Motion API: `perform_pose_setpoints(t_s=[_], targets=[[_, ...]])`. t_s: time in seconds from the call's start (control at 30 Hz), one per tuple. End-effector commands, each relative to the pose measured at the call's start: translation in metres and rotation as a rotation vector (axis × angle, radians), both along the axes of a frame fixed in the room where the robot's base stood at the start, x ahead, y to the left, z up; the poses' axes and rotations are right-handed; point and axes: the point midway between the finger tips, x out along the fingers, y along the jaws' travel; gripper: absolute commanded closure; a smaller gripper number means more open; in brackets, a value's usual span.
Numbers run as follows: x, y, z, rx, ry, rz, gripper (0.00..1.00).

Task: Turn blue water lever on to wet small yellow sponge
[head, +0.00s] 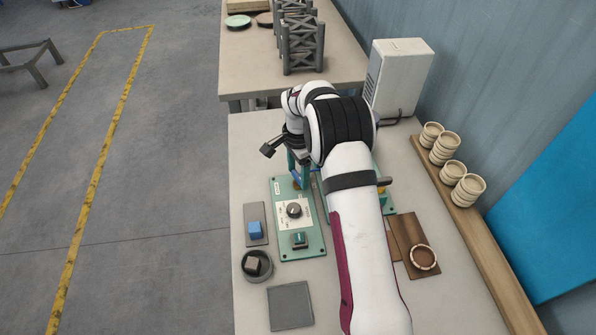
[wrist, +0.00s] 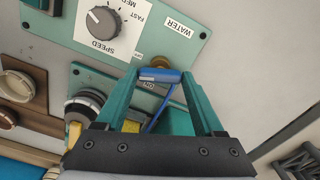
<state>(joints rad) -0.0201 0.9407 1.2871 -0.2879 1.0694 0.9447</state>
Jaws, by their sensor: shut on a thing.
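The blue water lever (wrist: 160,75) is below the WATER label on the green panel in the wrist view. My gripper (wrist: 163,77) has its teal fingers around it and is shut on it. In the head view my gripper (head: 302,170) is at the far end of the green control panel (head: 284,244), partly hidden by my arm. A small yellow piece (wrist: 74,133) shows beside my left finger in the wrist view; I cannot tell whether it is the sponge.
The panel carries a speed knob (head: 294,210). A blue block (head: 255,229), a round dark dish (head: 264,274) and a grey square pad (head: 290,306) lie at left. A brown board (head: 404,228) is right of my arm. A white box (head: 401,72) stands behind.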

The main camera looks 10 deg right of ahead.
Motion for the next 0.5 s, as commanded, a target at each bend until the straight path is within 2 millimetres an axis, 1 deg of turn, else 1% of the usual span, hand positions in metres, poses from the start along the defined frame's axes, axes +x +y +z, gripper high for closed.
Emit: perform_pose_setpoints(t_s=[0.5], targets=[[-0.0002, -0.0002, 0.0003, 0.001, 0.001, 0.487, 0.86]])
